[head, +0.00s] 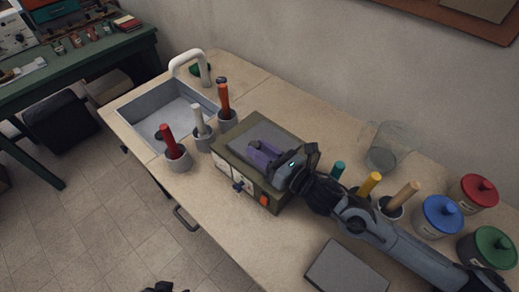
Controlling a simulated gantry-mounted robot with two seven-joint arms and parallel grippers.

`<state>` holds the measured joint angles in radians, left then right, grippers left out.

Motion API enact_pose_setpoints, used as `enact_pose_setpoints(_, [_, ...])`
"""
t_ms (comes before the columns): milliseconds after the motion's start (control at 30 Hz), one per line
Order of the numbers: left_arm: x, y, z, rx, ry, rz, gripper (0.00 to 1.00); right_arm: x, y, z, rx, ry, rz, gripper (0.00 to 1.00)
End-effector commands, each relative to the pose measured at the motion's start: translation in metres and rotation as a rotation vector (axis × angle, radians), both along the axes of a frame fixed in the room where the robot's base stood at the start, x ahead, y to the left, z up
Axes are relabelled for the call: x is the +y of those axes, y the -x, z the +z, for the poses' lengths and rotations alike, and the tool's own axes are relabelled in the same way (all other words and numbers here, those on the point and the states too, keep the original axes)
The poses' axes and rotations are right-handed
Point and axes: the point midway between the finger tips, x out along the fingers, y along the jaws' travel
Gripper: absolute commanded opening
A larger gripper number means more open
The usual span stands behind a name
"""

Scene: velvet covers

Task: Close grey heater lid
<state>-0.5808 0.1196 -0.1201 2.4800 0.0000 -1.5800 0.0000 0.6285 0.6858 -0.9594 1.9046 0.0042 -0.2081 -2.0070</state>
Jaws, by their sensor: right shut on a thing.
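The heater (228,166) is an olive box standing on the counter, with small blue and orange knobs on its front. Its grey lid (243,133) shows as a flat grey panel on top, within the olive rim. How far the lid is open is hard to tell. My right gripper (258,156), with purplish fingers, reaches over the top from the right and is shut at the grey lid. The fingers and wrist hide part of the panel and the exact grip. Only a dark fragment of my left gripper (158,287) shows at the bottom edge.
Several handled tools in grey cups, such as the red one (168,140), stand beside the heater. A sink (150,112), a glass jar (384,152), lidded canisters (437,218) and a dark grey slab (345,272) share the counter. Bare counter (285,95) lies behind the heater.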

Motion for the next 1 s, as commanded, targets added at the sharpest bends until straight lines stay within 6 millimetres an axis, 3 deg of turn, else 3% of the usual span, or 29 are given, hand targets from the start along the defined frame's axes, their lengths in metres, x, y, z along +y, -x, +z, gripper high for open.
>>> enact_pose_setpoints(200, [0.000,0.000,0.000,-0.001,0.000,0.000,0.54,0.001,0.001,-0.001,0.002,-0.001,0.003,0.00])
enact_pose_setpoints(233, [0.000,0.000,0.000,-0.001,0.000,0.000,0.54,0.001,0.001,-0.001,0.002,-0.001,0.003,0.38])
enact_pose_setpoints(367, [0.000,0.000,0.000,-0.001,0.000,0.000,0.54,0.001,0.001,-0.001,0.002,0.000,0.002,0.57])
enact_pose_setpoints(767, [0.000,0.000,0.001,-0.001,-0.001,0.000,0.54,-0.004,0.003,-0.001,0.001,0.000,0.000,0.58])
enact_pose_setpoints(1000, [0.000,0.000,0.003,-0.001,-0.001,-0.001,0.54,-0.026,0.026,-0.001,0.003,0.003,-0.001,0.58])
